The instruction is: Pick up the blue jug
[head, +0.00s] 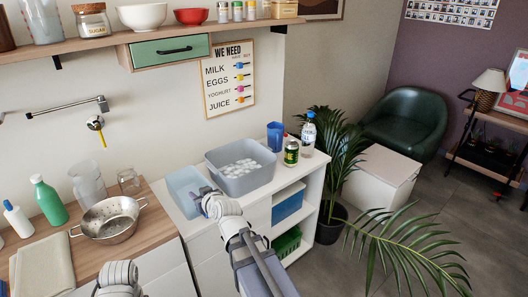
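A small blue jug (274,136) stands upright on the far side of the white cabinet top, behind the grey basin. My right gripper (203,197) is over the front of the cabinet, at the light blue tray, well apart from the jug. Its fingers are small and seen from behind, so I cannot tell whether they are open. Part of my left arm shows at the bottom edge; I cannot make out its fingers there.
The grey basin (240,166) with white round items lies between my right gripper and the jug. A can (291,151) and a clear bottle (308,135) stand right of the jug. A colander (110,220) stands on the wooden counter; plant leaves (400,245) spread at right.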

